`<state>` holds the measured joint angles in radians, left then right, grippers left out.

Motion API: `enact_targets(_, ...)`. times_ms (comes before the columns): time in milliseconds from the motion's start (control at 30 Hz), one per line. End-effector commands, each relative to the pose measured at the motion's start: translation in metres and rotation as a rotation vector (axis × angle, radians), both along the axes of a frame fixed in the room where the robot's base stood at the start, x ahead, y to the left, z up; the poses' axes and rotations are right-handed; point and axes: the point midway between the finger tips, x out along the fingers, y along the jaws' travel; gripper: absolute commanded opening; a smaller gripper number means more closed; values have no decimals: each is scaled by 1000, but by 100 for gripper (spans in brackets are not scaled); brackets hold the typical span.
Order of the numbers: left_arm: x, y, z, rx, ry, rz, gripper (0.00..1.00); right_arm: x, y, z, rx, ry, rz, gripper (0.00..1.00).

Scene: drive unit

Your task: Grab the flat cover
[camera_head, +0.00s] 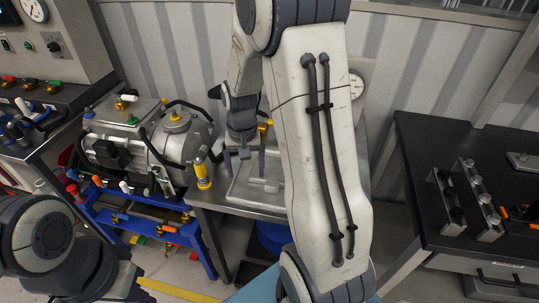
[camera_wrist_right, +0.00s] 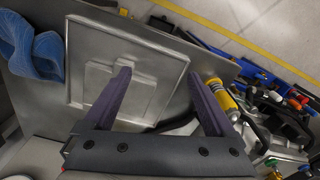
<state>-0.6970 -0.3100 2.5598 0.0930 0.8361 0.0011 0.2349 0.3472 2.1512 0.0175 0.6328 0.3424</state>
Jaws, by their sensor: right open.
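The flat cover (camera_head: 240,190) is a square grey metal plate with a stepped raised middle. It lies on a metal table beside the drive unit, partly hidden behind my right arm in the head view. It shows more fully in the wrist view (camera_wrist_right: 160,60). My right gripper (camera_head: 244,163) points down over the cover with its purple fingers apart and nothing between them. In the wrist view the fingers (camera_wrist_right: 157,77) reach over the cover; whether they touch it I cannot tell. My left arm shows at the lower left, but its gripper is out of view.
The drive unit (camera_head: 175,138) with hoses and knobs sits on a blue frame left of the cover. A crumpled blue cloth (camera_wrist_right: 32,50) lies beside the cover. A dark bench (camera_head: 425,150) stands at the right.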

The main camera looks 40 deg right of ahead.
Motion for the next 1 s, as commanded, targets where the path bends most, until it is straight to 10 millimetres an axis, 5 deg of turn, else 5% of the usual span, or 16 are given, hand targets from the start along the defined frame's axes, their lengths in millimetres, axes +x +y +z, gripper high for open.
enact_targets(100, 0, 0, 19, 0, 0, 0, 0, 2, -53, -4, -3, 12, -175, 90)
enact_targets(233, 0, 0, 24, 0, 0, 0, 0, 1, -78, -13, -5, 15, -260, 90)
enact_targets(1000, 0, 0, 51, 0, 0, 2, 0, -1, -85, -103, -4, 18, -272, 90)
